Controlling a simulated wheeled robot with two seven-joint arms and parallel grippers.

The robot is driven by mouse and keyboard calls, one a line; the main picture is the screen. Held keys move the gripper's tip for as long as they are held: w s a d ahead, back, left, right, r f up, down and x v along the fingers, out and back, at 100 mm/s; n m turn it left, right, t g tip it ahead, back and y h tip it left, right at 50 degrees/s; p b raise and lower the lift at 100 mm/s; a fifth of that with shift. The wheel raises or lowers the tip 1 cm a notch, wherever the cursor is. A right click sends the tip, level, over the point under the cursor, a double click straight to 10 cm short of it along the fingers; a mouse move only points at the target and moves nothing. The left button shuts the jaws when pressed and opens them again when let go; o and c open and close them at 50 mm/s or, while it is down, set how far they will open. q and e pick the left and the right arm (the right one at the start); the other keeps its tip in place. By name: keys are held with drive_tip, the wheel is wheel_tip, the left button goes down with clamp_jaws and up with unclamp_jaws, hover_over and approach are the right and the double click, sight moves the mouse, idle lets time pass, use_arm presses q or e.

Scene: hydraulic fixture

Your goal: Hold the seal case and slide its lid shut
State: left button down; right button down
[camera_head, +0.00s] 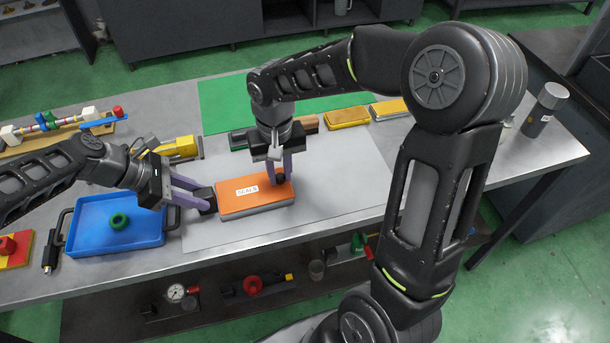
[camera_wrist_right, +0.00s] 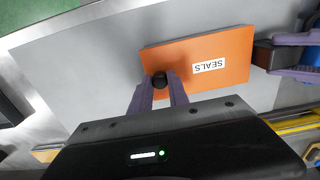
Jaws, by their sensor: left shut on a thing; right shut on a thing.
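The seal case (camera_head: 258,213) lies on the grey mat, its grey body showing as a thin strip under the front edge of its lid. The orange lid (camera_head: 240,203) carries a white SEALS label and seems to cover the case top; the right wrist view also shows the lid (camera_wrist_right: 215,50). My left gripper (camera_head: 205,198) is shut on the dark grip block at the case's left end. My right gripper (camera_head: 278,177) points down and is shut on the lid's black knob (camera_wrist_right: 160,80) near the right end. The fingers partly hide the knob in the head view.
A blue tray (camera_head: 85,240) with a green ring (camera_head: 119,221) stands left of the case. Yellow and brown blocks (camera_head: 347,117) lie behind it near the green mat (camera_head: 225,105). The grey mat (camera_head: 345,170) is clear to the right.

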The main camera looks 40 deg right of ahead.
drive_tip(key=shift+a, duration=0.1)
drive_tip(key=c, duration=1.2)
unclamp_jaws()
drive_tip(key=shift+r, duration=0.1)
wheel_tip(320, 180, up, 12)
drive_tip(key=shift+f, duration=0.1)
